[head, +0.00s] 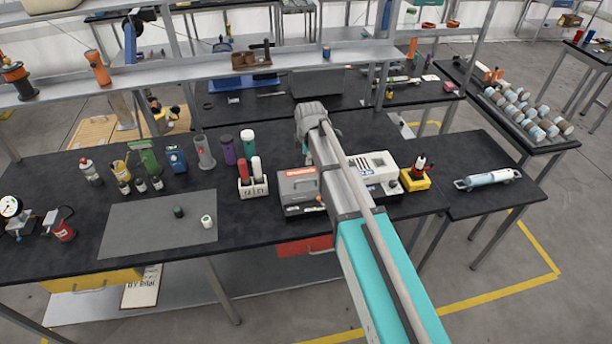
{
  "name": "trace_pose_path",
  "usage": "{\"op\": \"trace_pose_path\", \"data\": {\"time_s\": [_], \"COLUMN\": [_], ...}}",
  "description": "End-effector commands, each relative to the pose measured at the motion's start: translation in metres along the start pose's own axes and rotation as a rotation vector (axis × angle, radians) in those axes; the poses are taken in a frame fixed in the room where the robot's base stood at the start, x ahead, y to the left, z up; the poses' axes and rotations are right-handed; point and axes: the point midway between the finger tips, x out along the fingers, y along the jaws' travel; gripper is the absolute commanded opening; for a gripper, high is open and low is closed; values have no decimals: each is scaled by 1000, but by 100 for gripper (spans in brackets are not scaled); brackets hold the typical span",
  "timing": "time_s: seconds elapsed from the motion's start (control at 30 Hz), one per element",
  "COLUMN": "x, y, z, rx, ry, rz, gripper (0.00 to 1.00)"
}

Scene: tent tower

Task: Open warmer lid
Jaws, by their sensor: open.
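A grey box with a red label on its top (298,186) stands on the black bench and looks like the warmer. Its grey top lies closed over a dark base. My arm reaches in from the lower right and passes over the bench just right of this box. My gripper (308,158) points down above the box's back right part. It is open with nothing seen in it. It is small and partly behind my arm, so I cannot tell whether it touches the lid.
A white device (374,166) and a yellow block with a red-and-black item (416,178) stand right of my arm. A grey mat (150,235) lies left. A shelf (200,70) crosses behind.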

Motion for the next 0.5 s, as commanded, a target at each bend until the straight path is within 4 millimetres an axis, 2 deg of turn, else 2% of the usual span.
{"op": "trace_pose_path", "data": {"time_s": [0.5], "x": [3], "y": [0], "z": [0], "rx": [-1], "ry": [0], "rz": [0], "gripper": [51]}}
